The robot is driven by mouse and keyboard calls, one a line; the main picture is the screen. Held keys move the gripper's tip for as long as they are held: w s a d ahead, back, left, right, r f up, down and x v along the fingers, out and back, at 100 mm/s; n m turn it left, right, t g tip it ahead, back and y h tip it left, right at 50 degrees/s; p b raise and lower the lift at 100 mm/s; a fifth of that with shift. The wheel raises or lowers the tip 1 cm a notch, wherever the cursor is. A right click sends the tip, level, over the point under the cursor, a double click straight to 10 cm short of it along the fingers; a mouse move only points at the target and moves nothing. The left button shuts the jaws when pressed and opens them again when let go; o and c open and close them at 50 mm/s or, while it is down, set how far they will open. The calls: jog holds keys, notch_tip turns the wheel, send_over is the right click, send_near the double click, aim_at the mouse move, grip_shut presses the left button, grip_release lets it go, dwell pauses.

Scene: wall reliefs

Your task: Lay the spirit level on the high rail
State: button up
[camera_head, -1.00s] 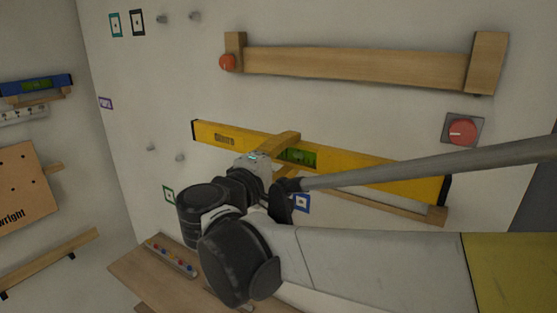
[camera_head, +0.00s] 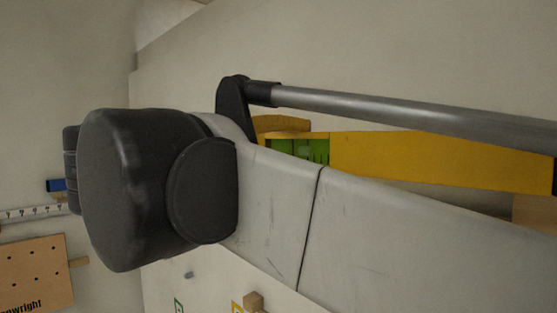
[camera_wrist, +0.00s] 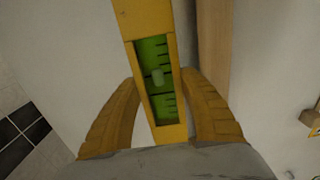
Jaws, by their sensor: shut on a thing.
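The yellow spirit level (camera_head: 440,160) lies across the right half of the head view, tilted slightly down to the right. In the wrist view, my gripper (camera_wrist: 160,82) is shut on the level, with a yellow finger on each side of the vial. A wooden piece (camera_wrist: 213,40), which looks like the high rail, runs beside the level there, with a gap between them in the picture. In the head view, a bit of wood (camera_head: 537,213) shows below the level's right end; the rest is hidden.
A pegboard (camera_head: 35,272), a white ruled strip (camera_head: 32,213) and a blue object (camera_head: 56,185) are on the left wall. A small wooden block (camera_head: 253,300) is at the bottom. Open wall lies above the level.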

jog(key=shift+w+d, duration=0.15)
jog(key=shift+d, duration=0.1)
jog(key=x, duration=0.9)
jog(key=shift+w+d+p, duration=0.2)
jog(key=shift+w+p, duration=0.05)
jog(key=shift+p, duration=0.15)
jog(key=shift+f+b, duration=0.35)
jog(key=shift+f, duration=0.35)
dwell(1.4)
jog(key=o, duration=1.2)
jog(key=shift+s, duration=0.1)
jog(key=shift+a, duration=0.1)
